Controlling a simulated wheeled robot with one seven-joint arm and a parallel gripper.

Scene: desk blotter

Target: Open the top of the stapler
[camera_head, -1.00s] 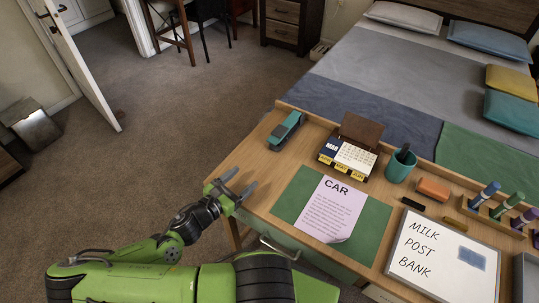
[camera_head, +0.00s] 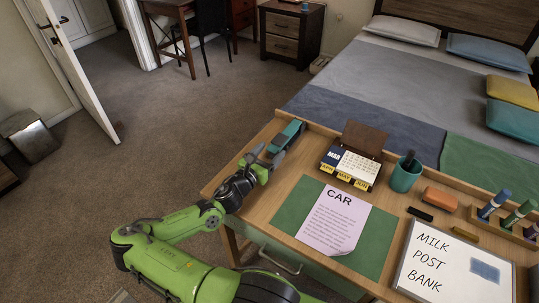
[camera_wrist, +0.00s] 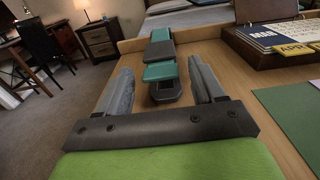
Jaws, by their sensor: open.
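The teal and dark grey stapler (camera_head: 288,135) lies at the back left corner of the desk. In the wrist view the stapler (camera_wrist: 162,72) runs lengthwise away from me, its near end between my two fingers. My gripper (camera_head: 265,157) is open, low over the desk at the stapler's near end. In the wrist view my gripper (camera_wrist: 160,68) has one finger on each side, with visible gaps to the stapler. I cannot tell whether the stapler's top is raised at all. In the head view my fingers partly hide its near end.
A teal cup (camera_head: 405,175) is farther right. A printed sheet (camera_head: 333,218) lies on the green blotter (camera_head: 288,212). A raised rim edges the desk's back. Bare wood lies left of the blotter.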

